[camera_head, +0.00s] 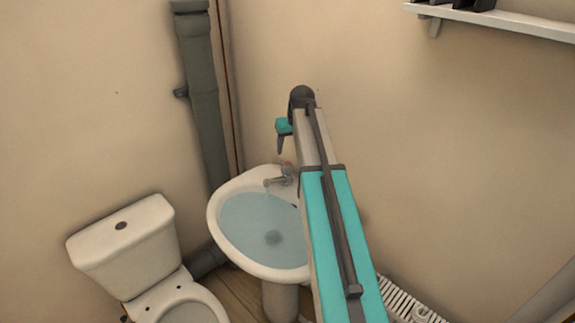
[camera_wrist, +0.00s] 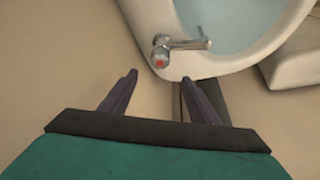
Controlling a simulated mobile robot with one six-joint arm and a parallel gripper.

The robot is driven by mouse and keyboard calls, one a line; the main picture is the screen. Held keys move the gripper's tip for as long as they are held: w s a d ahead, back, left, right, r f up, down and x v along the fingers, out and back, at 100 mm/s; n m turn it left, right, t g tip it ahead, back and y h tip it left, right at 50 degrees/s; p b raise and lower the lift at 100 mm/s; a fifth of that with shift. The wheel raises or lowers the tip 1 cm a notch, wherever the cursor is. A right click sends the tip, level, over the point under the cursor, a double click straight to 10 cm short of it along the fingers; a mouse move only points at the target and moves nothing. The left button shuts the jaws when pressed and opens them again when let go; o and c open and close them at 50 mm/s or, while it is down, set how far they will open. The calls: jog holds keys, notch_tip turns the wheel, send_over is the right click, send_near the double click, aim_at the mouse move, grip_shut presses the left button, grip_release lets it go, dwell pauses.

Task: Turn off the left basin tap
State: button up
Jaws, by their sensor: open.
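The white basin (camera_head: 218,225) holds water and stands against the wall; its rim also shows in the wrist view (camera_wrist: 152,20). A chrome tap (camera_head: 277,181) sits on its back rim, with a thin stream of water seeming to fall from its spout. In the wrist view the same tap (camera_wrist: 185,44) has a red-marked handle top (camera_wrist: 160,57). My gripper (camera_head: 281,142) is above the tap in the head view. In the wrist view my gripper (camera_wrist: 159,79) is open and empty, its fingertips apart from the tap. My arm hides the basin's right side and any second tap.
A white toilet (camera_head: 125,235) stands left of the basin. A grey vertical pipe (camera_head: 203,100) runs down the wall behind. A white shelf (camera_head: 500,20) is at upper right, and a white slatted unit (camera_head: 400,300) is low at right. The wall above the basin is clear.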

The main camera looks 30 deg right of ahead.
aim_at(287, 164)
jog(key=shift+p+x, duration=1.9)
jog(key=shift+x, duration=4.65)
jog(key=shift+s, duration=0.1)
jog(key=c, duration=1.1)
jog(key=shift+o, duration=0.2)
